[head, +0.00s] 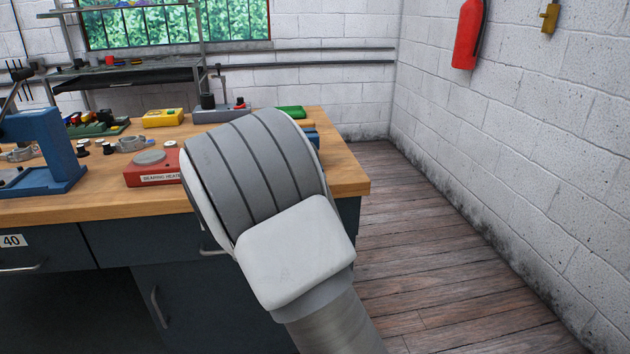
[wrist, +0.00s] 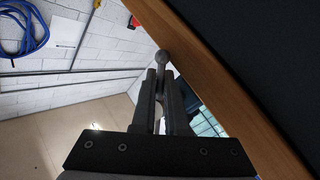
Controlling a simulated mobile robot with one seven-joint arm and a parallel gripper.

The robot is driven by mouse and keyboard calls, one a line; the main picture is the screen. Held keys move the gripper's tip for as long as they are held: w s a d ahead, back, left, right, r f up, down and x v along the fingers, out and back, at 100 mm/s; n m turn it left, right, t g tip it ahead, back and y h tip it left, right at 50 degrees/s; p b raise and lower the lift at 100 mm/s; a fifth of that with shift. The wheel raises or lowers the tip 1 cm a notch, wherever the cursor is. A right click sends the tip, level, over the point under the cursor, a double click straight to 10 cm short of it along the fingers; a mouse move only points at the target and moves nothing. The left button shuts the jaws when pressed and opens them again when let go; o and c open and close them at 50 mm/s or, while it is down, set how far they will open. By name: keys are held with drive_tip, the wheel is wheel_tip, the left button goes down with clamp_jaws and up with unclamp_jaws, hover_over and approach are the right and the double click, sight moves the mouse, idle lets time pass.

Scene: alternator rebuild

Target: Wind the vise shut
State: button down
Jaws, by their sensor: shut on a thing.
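In the wrist view, my gripper (wrist: 161,74) is shut on a slim grey bar, the vise handle (wrist: 162,57), whose round ball end shows just beyond the fingertips. The handle is close beside the wooden bench edge. In the head view my own arm hides the gripper, the handle and most of what is at the bench's right front corner. A small blue part (head: 313,137) shows just right of my arm; I cannot tell whether it belongs to the vise. The jaws of the vise cannot be made out.
The wooden workbench (head: 100,203) carries a red bearing heater (head: 152,168), a blue press (head: 50,150), a yellow box (head: 163,118) and small parts. Drawers are below. The floor (head: 450,250) right of the bench is clear up to the block wall.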

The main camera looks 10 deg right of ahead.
drive_tip(key=c, duration=1.2)
unclamp_jaws()
drive_tip(key=shift+c, duration=0.2)
drive_tip(key=p+v, duration=0.4)
drive_tip(key=v, duration=1.3)
drive_tip(key=shift+s, duration=0.25)
drive_tip(key=shift+a+f, duration=0.1)
